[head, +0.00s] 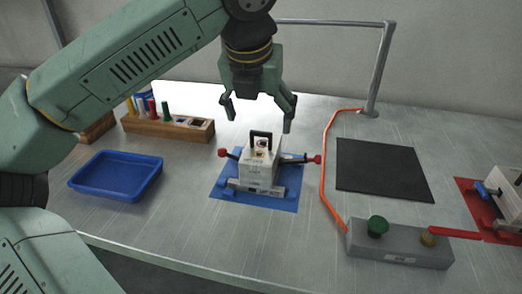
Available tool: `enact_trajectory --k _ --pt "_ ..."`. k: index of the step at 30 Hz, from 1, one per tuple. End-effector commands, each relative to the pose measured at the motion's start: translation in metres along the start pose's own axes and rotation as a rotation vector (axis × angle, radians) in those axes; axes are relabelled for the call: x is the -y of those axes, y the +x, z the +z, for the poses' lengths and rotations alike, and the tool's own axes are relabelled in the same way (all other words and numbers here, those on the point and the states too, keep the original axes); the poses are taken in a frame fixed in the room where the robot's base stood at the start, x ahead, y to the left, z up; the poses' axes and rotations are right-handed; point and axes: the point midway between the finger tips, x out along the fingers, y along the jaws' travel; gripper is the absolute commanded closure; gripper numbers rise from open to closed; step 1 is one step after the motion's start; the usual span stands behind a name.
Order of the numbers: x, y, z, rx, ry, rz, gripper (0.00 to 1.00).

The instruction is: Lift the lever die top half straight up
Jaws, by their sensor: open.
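The lever die (258,173) stands on a blue mat (286,203) in the middle of the table. Its top half is a pale block with a black handle (260,136) on top. Levers with red knobs stick out on both sides, the left knob (222,152) and the right knob (317,158). My gripper (259,114) is open and empty, pointing down above the die, apart from the handle. Whether the die's halves are touching is too small to tell.
A blue tray (117,196) and a wooden rack (170,127) with coloured items are at left. A black mat (380,170) lies at right. A grey box (400,246) with a green knob and an orange hose (323,170) are near the right front. Another die sits on a red mat (466,198).

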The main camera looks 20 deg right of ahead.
Motion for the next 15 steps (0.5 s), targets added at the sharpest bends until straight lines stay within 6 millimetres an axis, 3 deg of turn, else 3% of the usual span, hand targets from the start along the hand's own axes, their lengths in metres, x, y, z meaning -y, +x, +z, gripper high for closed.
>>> enact_trajectory --k 6,15 --pt "0.001 0.033 0.0 -0.001 0.003 -0.006 0.22" --pt "0.001 0.061 -0.004 -0.002 0.005 -0.009 0.22"
